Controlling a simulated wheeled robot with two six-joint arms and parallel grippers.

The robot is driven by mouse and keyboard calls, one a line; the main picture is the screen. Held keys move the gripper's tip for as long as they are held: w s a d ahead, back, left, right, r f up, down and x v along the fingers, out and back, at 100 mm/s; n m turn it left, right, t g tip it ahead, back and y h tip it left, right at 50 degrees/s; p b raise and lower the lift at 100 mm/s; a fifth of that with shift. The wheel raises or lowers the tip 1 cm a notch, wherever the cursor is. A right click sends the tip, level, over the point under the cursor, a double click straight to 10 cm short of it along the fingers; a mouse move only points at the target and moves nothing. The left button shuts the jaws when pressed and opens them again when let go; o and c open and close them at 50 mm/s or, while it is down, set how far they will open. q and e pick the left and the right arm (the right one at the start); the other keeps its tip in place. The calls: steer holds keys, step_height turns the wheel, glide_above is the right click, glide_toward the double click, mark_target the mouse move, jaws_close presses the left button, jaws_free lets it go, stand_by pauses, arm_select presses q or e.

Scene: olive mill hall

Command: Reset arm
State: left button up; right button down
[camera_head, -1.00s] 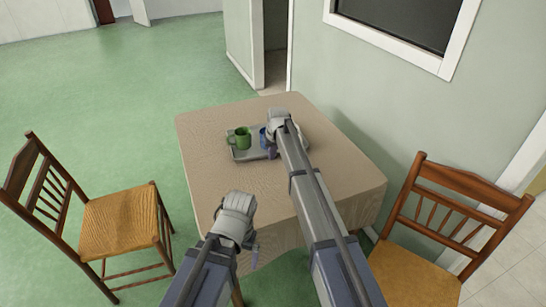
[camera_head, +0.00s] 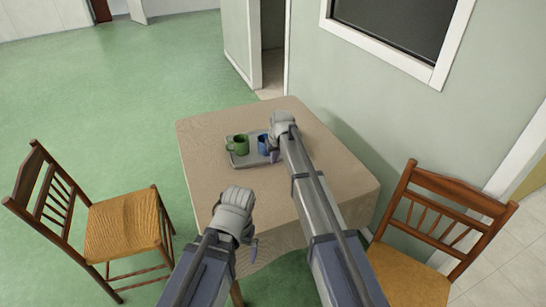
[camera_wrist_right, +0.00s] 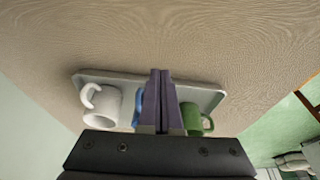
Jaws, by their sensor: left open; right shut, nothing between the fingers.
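My right gripper (camera_head: 275,156) is shut and empty, above the right part of a grey tray (camera_head: 238,163) on the table. In the right wrist view its purple fingers (camera_wrist_right: 160,100) are together in front of the tray (camera_wrist_right: 208,88). A green mug (camera_head: 238,145) and a blue mug (camera_head: 263,146) stand on the tray. The right wrist view shows the green mug (camera_wrist_right: 193,118), a sliver of the blue mug (camera_wrist_right: 138,105) behind the fingers and a white mug (camera_wrist_right: 103,106). My right arm hides the white mug in the head view. My left gripper (camera_head: 254,250) is open, by the table's near edge.
The square table (camera_head: 205,125) has a beige cloth and stands near the wall. A wooden chair (camera_head: 122,225) stands left of it, another (camera_head: 408,280) at the right. Green floor (camera_head: 110,110) is open at the far left.

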arm_select(q)
step_height(320, 180, up, 4)
steer(key=p, duration=0.2)
steer(key=shift+p, duration=0.4)
arm_select(e)
steer(key=s+a+r+g+h, duration=0.1)
steer(key=s, duration=1.7)
steer(key=s+r+n+g+h, duration=0.1)
steer(key=s+r+g, duration=0.1)
steer(key=s, duration=1.7)
steer(key=shift+s+a+g, duration=0.2)
steer(key=shift+a+g, duration=0.1)
steer(key=shift+a, duration=0.05)
arm_select(q)
steer(key=shift+a, duration=0.1)
arm_select(e)
steer(key=shift+a, duration=0.1)
